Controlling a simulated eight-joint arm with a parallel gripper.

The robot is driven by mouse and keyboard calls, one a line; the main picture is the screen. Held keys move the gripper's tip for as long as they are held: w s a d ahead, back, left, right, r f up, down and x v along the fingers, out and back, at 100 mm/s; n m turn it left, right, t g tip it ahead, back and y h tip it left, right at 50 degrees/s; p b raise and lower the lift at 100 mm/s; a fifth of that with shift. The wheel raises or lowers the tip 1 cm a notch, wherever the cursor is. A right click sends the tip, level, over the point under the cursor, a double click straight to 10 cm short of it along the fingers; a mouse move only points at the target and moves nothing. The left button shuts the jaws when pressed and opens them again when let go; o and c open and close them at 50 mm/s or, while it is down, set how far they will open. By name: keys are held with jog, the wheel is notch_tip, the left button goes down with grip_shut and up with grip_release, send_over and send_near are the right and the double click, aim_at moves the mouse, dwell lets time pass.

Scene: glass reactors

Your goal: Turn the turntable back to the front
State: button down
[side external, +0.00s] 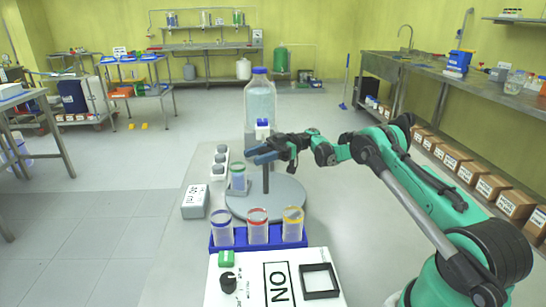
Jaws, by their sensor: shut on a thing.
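The turntable (290,200) is a grey round disc on the bench with a dark upright post (266,180) at its middle. A clear vial with a teal ring (238,180) stands at the disc's left edge. My gripper (268,153) reaches in from the right and is shut at the top of the post, above the disc. A blue bar-like part shows there, and the exact contact is too small to make out.
A rack (258,243) with blue-, red- and yellow-ringed vials stands in front of the disc. Nearer is a white control panel (245,290) with a knob. Behind stands a large blue-capped bottle (260,100). A grey labelled box (194,202) sits left.

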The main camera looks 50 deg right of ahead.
jog(key=shift+c, duration=2)
grip_release()
notch_tip(320, 180, up, 20)
jog(key=shift+o, duration=0.2)
